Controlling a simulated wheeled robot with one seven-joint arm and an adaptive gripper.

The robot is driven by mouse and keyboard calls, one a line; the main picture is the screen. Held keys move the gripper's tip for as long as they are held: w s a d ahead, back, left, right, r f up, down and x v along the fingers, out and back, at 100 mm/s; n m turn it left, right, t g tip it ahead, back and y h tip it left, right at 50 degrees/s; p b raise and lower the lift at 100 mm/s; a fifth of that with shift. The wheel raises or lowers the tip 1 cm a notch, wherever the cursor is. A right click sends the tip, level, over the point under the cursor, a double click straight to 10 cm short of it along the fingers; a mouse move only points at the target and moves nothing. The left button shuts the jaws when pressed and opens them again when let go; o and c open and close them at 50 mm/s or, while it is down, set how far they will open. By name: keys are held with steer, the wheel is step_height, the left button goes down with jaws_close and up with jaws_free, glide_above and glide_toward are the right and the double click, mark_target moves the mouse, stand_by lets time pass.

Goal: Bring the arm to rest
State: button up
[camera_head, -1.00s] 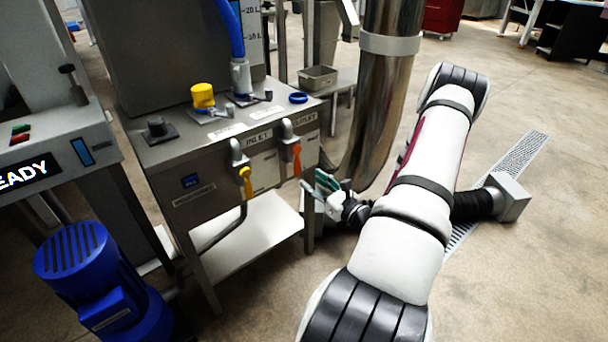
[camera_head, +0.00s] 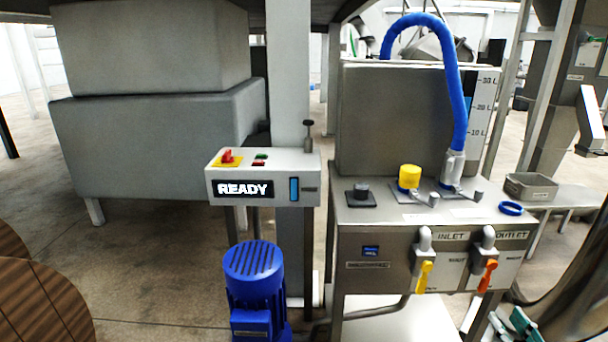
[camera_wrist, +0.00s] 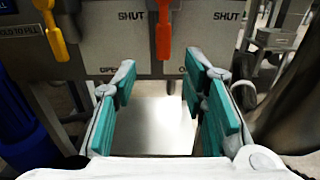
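My gripper (camera_wrist: 165,108) is open in the wrist view, its teal-padded fingers wide apart with nothing between them. It faces the front of the steel valve cabinet (camera_wrist: 200,62), apart from the orange outlet handle (camera_wrist: 163,38). The yellow inlet handle (camera_wrist: 55,38) is at the left. In the head view, part of my gripper (camera_head: 515,325) shows at the bottom right, below the outlet handle (camera_head: 487,276). The yellow inlet handle (camera_head: 425,276) is left of it. Both handles point down. Most of my arm is out of view.
A control box (camera_head: 262,177) reading READY stands left of the cabinet, above a blue motor (camera_head: 254,285). A steel tank (camera_head: 390,120) with a blue hose (camera_head: 457,90) stands on the cabinet. A small tray (camera_head: 530,187) and a pipe (camera_head: 565,280) are at the right.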

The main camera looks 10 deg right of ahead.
steer(key=w+a+r+n+g+y, duration=0.1)
steer(key=w+a+r+n+y, duration=0.3)
steer(key=a+r+n+y, duration=0.3)
steer(key=w+a+r+n+g+y, duration=0.1)
steer(key=w+a+r+n+y, duration=0.35)
steer(key=a+r, duration=0.3)
steer(key=s+a+r+n+g+y, duration=0.25)
steer(key=a+n+g, duration=0.2)
steer(key=a, duration=0.35)
steer(key=s+a+r+n+g+y, duration=0.1)
steer(key=s+a+r+n+g, duration=0.3)
steer(key=a, duration=0.3)
steer(key=s+a+r+n+g+y, duration=0.2)
steer(key=a+r+n+g, duration=0.15)
steer(key=a+n, duration=0.35)
steer(key=s+a+n+g+h, duration=0.3)
steer(key=s+a+n+g, duration=0.15)
steer(key=s, duration=0.25)
steer(key=s+d+r+n+t+h, duration=0.15)
steer(key=s+d+n+h, duration=0.25)
steer(key=s+n+h, duration=0.5)
step_height(320, 180, up, 24)
steer(key=s+m+t+h+p, duration=0.1)
steer(key=s+t+p, duration=0.1)
steer(key=p, duration=2)
steer(key=shift+s+d+r+m+t, duration=0.15)
steer(key=shift+s+d+m+t, duration=0.2)
steer(key=shift+t, duration=0.45)
